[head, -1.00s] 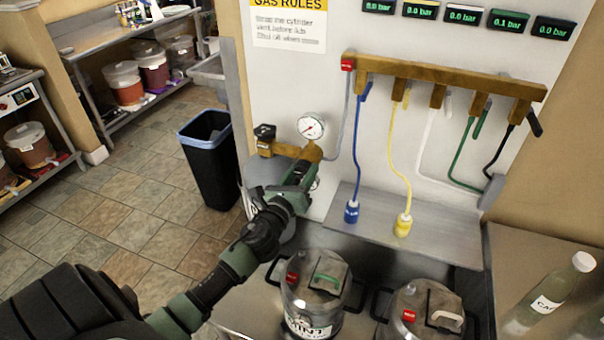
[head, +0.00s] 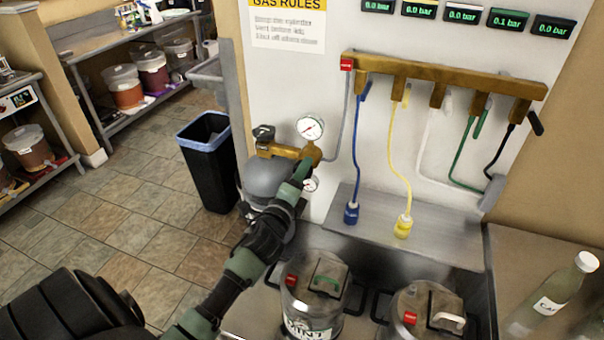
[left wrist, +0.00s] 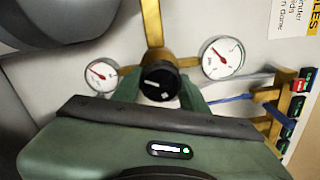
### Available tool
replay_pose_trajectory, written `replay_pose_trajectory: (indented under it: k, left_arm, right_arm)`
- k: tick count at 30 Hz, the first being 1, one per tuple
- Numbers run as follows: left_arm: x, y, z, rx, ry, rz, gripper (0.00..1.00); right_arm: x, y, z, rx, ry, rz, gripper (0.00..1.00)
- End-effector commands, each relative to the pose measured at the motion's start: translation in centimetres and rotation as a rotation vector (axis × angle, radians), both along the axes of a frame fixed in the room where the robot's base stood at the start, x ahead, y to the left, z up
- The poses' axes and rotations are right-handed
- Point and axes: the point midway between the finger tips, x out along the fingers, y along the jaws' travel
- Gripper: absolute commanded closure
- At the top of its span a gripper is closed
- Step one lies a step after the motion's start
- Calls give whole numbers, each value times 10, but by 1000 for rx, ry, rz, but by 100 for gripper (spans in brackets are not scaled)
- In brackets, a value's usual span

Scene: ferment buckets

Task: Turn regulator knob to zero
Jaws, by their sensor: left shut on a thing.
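The black regulator knob (left wrist: 160,80) with a white mark faces the camera in the left wrist view, between the fingers of my left gripper (left wrist: 160,92). The gripper is shut on it. In the head view my left gripper (head: 303,168) is at the brass regulator (head: 290,151) and hides the knob. A larger gauge (head: 310,127) sits above and a smaller gauge (head: 311,184) below; both also show in the left wrist view, the larger at right (left wrist: 222,58), the smaller at left (left wrist: 101,75). My right gripper is not in view.
A grey gas cylinder (head: 268,178) stands behind my left arm. A brass manifold (head: 440,75) with several coloured hoses hangs on the wall. Lidded kegs (head: 315,300) stand below. The green display (head: 508,20) reads 0.1 bar. A black bin (head: 212,170) stands left.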

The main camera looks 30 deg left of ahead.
Motion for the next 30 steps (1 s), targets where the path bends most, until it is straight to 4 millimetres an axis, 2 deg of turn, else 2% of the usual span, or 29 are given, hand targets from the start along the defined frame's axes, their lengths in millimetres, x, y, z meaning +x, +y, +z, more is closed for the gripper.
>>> replay_pose_trajectory:
  k: [6,15,30]
  left_arm:
    - [0,0,1,-186,-45,1,97]
    - [0,0,1,-373,-89,1,97]
    - [0,0,0,-470,-111,2,97]
  right_arm:
    - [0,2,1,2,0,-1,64]
    - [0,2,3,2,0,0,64]
    - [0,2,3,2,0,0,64]
